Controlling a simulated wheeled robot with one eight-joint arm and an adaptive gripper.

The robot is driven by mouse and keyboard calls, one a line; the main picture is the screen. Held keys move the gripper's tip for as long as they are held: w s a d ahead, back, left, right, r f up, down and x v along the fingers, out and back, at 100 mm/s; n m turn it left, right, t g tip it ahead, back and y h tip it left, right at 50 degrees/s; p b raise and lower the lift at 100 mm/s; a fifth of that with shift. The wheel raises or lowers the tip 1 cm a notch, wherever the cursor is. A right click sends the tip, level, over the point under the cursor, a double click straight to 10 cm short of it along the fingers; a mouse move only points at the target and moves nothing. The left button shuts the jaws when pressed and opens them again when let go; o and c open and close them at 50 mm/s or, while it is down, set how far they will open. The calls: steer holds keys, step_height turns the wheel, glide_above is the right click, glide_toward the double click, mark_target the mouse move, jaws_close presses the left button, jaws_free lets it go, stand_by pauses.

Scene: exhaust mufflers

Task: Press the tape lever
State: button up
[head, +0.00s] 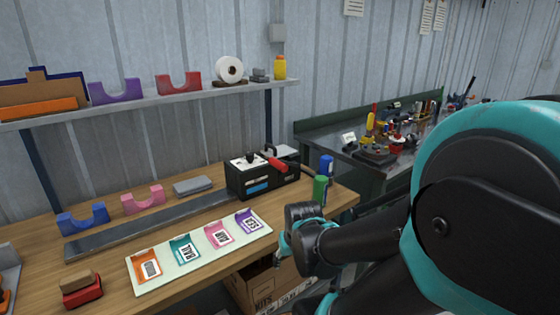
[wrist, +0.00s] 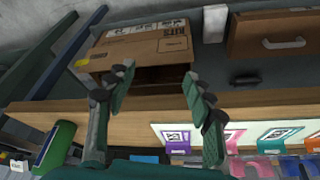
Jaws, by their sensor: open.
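A black tape machine (head: 262,183) stands at the right part of the wooden bench in the head view. Its red lever (head: 277,163) sits on top at the right side. My gripper (head: 281,252) is in front of the bench's near edge, below and in front of the machine, apart from it. In the wrist view my gripper (wrist: 158,84) shows two spread fingers with nothing between them. I cannot make out the lever in the wrist view.
A green cylinder (head: 320,190) and a blue one (head: 326,166) stand right of the machine. A mat with several colored labels (head: 140,284) lies on the bench. A cardboard box (head: 262,290) is below the bench. A second table (head: 330,137) stands behind right.

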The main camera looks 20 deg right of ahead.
stand_by(0.4)
steer(key=shift+w, duration=0.15)
steer(key=shift+c, duration=1.3)
steer(key=w+r+y, duration=0.1)
steer(key=w+r, duration=0.2)
steer(key=w, duration=0.1)
steer(key=w+d+r, duration=0.1)
steer(key=w+r, duration=0.3)
steer(key=w, duration=0.1)
steer(key=w+d+r+n+y, duration=0.1)
steer(key=w+r, duration=0.3)
steer(key=shift+w+r+t+y, duration=0.15)
steer(key=shift+w+t+y, duration=0.15)
jaws_close()
steer(key=w+d+r+n+t+y, duration=0.1)
steer(key=w+d+r, duration=0.4)
steer(key=r, duration=0.4)
steer(key=w+d+r+n+t+y, duration=0.1)
steer(key=w+d+r+y, duration=0.1)
steer(key=w+d+r, duration=0.3)
steer(key=w+r, duration=0.3)
steer(key=r, duration=0.1)
steer(key=shift+w+d+t, duration=0.15)
steer(key=shift+w+t, duration=0.15)
steer(key=shift+t, duration=0.1)
